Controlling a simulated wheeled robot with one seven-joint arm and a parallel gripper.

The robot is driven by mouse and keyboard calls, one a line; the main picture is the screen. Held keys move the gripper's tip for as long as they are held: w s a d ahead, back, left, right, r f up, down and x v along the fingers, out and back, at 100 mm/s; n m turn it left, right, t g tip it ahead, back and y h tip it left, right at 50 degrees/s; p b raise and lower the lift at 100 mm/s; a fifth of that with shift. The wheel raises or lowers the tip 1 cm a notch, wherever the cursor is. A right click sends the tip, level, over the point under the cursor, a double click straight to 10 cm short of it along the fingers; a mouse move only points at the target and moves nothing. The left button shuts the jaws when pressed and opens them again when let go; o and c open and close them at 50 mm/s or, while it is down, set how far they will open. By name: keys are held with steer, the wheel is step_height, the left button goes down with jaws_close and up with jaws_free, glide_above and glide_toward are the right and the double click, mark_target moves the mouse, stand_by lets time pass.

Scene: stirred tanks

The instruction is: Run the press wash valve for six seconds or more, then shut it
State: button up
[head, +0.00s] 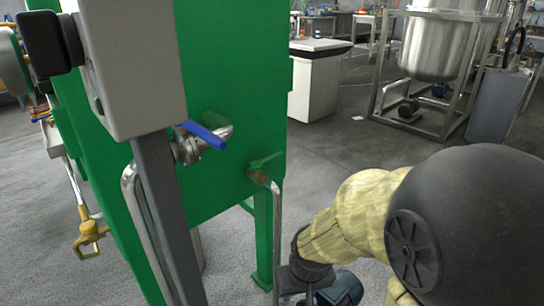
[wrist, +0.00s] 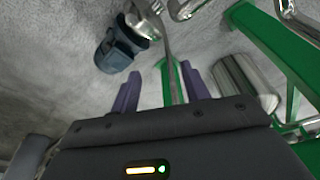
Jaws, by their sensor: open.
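A steel valve with a blue lever (head: 203,134) sits on the green press body (head: 228,65), the lever slanting down to the right. No label tells which is the press wash valve, and no water flow is visible. My gripper (wrist: 162,88) is open and empty, its two purple fingers apart in the wrist view. In the head view my arm's end is low, below and right of both valves; the fingertips cannot be made out.
A grey post and box (head: 135,70) stand in front of the press at left. A brass fitting (head: 90,235) hangs further left. A blue motor (wrist: 118,50) lies beyond my fingers, with green frame legs (wrist: 270,45) to their right. Open floor (head: 345,145) lies right of the press.

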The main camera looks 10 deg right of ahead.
stand_by(0.3)
steer(key=c, duration=0.3)
steer(key=shift+r+p, duration=0.35)
steer(key=shift+c, duration=1.1)
steer(key=w+p+v, duration=0.2)
steer(key=p+v, duration=0.7)
steer(key=p, duration=0.1)
steer(key=w+r+p+v, duration=0.1)
steer(key=w+p+v, duration=0.1)
steer(key=p+v, duration=0.8)
steer(key=shift+r, duration=0.3)
steer(key=shift+w, duration=0.15)
steer(key=shift+w, duration=0.1)
